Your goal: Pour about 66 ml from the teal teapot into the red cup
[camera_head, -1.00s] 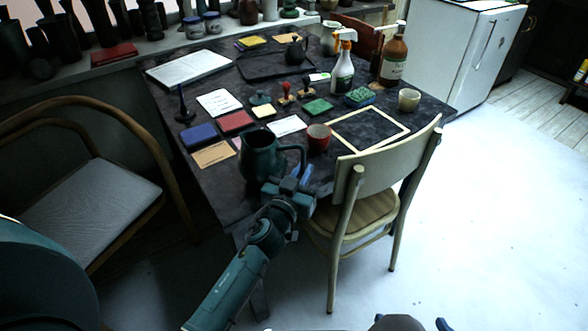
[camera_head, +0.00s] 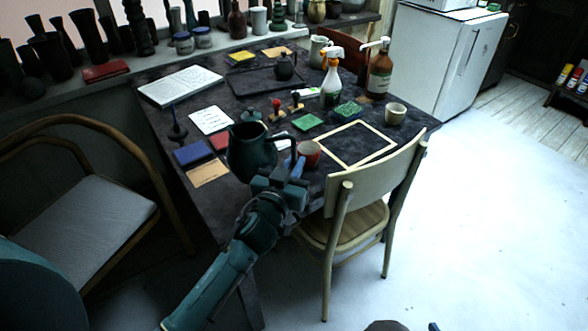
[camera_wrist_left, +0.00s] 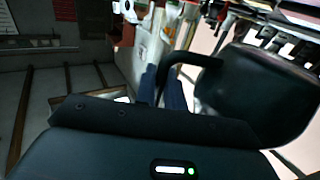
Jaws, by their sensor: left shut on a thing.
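The teal teapot (camera_head: 250,150) is a large dark pot, lifted near the table's front edge in the head view. It also fills the right side of the left wrist view (camera_wrist_left: 265,95). My left gripper (camera_head: 288,170) is shut on its looped handle (camera_wrist_left: 180,62), and the pot looks close to upright, perhaps slightly tilted. The red cup (camera_head: 309,153) stands on the table just right of the teapot and the gripper, partly behind my gripper. The inside of the teapot and any liquid cannot be made out.
A cream chair (camera_head: 375,180) stands against the table's front right, close to the cup. A cream frame (camera_head: 355,143) and a pale cup (camera_head: 395,113) are to the right.

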